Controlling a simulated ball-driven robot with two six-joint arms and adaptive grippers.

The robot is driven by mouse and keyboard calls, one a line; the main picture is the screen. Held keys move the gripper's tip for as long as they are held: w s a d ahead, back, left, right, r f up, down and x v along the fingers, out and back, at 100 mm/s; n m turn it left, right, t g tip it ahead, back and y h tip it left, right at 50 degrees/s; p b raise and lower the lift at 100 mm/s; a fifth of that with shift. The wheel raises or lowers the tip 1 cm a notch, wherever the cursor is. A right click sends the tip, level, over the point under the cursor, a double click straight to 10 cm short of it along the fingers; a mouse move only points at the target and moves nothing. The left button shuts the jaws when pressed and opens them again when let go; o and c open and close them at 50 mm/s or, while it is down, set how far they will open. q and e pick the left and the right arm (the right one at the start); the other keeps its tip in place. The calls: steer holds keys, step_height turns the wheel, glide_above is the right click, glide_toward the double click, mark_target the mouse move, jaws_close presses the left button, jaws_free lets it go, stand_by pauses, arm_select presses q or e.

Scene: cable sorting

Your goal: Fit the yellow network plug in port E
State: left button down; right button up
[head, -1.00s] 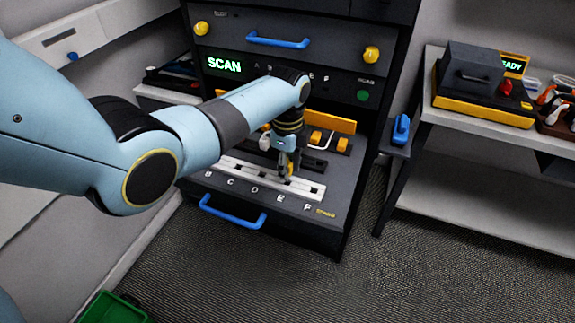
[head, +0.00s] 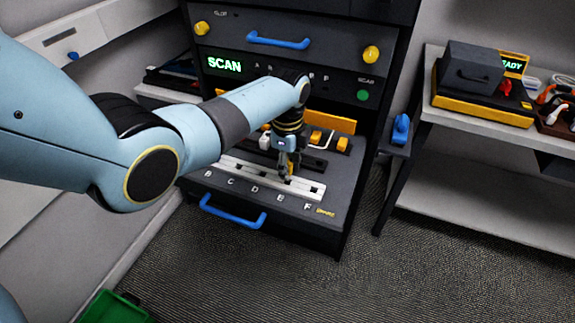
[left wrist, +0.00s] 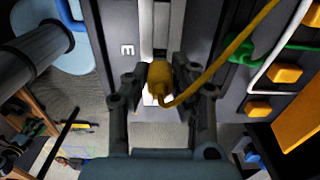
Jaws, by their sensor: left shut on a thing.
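My left gripper (head: 286,172) is shut on the yellow network plug (left wrist: 160,78), which sits between its two fingers in the left wrist view. A yellow cable runs from the plug up to the right. In the head view the gripper points down over the white port strip (head: 262,178) at about the letter E (head: 281,201). The letter E (left wrist: 127,50) also shows beside the strip in the left wrist view. The fingers and plug hide the port opening, so I cannot tell whether the plug is in it. My right gripper is not in view.
Several orange plugs (head: 342,145) stand behind the strip, with green and white cables in the left wrist view. A blue drawer handle (head: 233,212) is in front. A side shelf (head: 505,165) stands at the right. A green bin (head: 112,308) is at the lower left.

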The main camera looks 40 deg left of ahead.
arm_select(q)
steer(key=shift+f, duration=0.45)
stand_by(0.4)
steer(key=shift+f+b, duration=0.75)
steer(key=shift+f, duration=0.15)
stand_by(0.8)
steer(key=c, duration=0.6)
jaws_free()
steer(key=shift+o, duration=0.2)
step_height(320, 180, up, 7)
steer(key=p, duration=0.7)
stand_by(0.3)
steer(key=shift+s, duration=0.15)
